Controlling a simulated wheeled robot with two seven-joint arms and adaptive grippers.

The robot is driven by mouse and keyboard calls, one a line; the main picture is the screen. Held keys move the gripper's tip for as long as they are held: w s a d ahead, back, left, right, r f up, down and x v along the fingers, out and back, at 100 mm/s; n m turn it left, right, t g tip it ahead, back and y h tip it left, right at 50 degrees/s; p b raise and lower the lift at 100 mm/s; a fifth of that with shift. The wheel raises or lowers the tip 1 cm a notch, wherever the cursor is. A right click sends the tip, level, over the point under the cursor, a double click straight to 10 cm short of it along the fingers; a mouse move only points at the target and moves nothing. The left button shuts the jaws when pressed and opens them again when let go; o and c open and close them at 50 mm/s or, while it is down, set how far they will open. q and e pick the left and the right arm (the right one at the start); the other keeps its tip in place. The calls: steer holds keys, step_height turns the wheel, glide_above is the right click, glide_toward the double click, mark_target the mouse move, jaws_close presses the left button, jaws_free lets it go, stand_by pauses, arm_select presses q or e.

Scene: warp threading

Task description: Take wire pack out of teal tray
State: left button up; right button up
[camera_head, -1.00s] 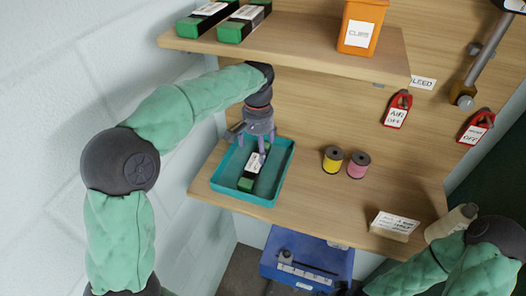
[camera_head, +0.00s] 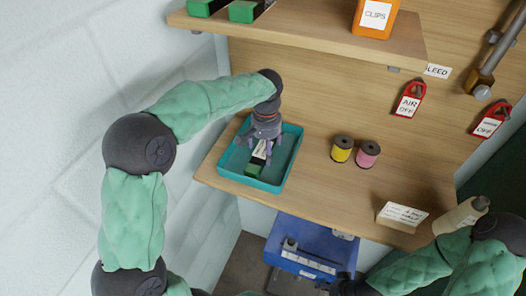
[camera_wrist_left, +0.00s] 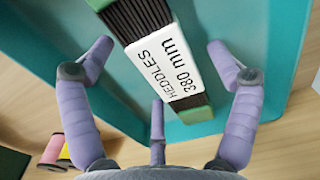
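The wire pack (camera_head: 260,157) is a dark bundle with green ends and a white label. It lies in the teal tray (camera_head: 287,160) on the wooden worktop at left. The left wrist view shows the pack (camera_wrist_left: 155,60) with the label "HEDDLES 380 mm". My left gripper (camera_head: 264,150) is over the tray, pointing down, and it also shows in the left wrist view (camera_wrist_left: 158,90). Its fingers are spread either side of the pack, apart from it.
A shelf (camera_head: 310,38) above the tray carries green-ended packs (camera_head: 243,11) and an orange clips box (camera_head: 376,16). Yellow (camera_head: 342,149) and pink (camera_head: 367,154) spools stand right of the tray. A blue bin (camera_head: 310,243) is below.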

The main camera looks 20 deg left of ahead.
arm_select(q)
steer(key=c, duration=1.5)
